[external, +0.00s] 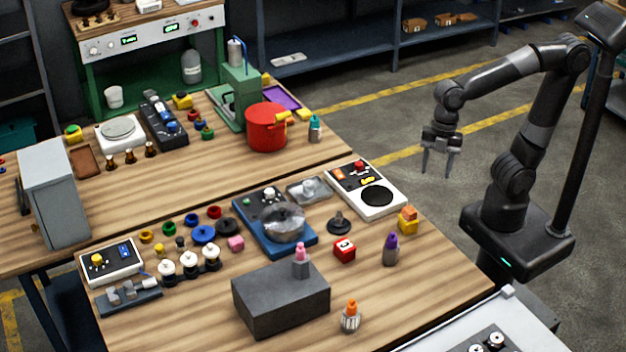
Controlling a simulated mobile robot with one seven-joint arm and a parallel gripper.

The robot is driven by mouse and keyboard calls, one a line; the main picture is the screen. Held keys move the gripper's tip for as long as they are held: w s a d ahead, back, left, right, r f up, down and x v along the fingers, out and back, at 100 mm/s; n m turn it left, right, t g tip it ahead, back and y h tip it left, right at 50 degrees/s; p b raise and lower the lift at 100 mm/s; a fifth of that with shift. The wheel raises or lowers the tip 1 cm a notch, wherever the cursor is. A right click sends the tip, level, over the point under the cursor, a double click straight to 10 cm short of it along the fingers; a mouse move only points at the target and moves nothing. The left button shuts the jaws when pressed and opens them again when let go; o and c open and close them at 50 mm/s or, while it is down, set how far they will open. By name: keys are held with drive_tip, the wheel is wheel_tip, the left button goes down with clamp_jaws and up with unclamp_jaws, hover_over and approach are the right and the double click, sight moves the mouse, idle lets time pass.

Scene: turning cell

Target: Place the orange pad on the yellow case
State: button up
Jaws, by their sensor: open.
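An orange block (408,213), which looks like the orange pad, rests on top of a yellow block (408,227), which looks like the yellow case. The two stand at the right edge of the near wooden table. Their small size hides finer detail. My gripper (438,172) hangs above the floor beyond the table's right edge, fingers pointing down. It is open and empty, and apart from both blocks.
Near the blocks stand a purple-topped bottle (391,250), a red cube (344,249) and a white device with a black disc (366,190). A dark grey box (281,300) and an orange-topped bottle (350,317) stand toward the front. Bare wood lies at the front right.

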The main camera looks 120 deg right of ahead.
drive_tip(key=s+a+r+m+t+h, duration=0.1)
drive_tip(key=s+a+m+t, duration=0.2)
drive_tip(key=m, duration=0.6)
drive_tip(key=s+a, duration=0.1)
drive_tip(key=s, duration=0.1)
drive_tip(key=shift+s+a, duration=0.35)
drive_tip(key=shift+a, duration=0.05)
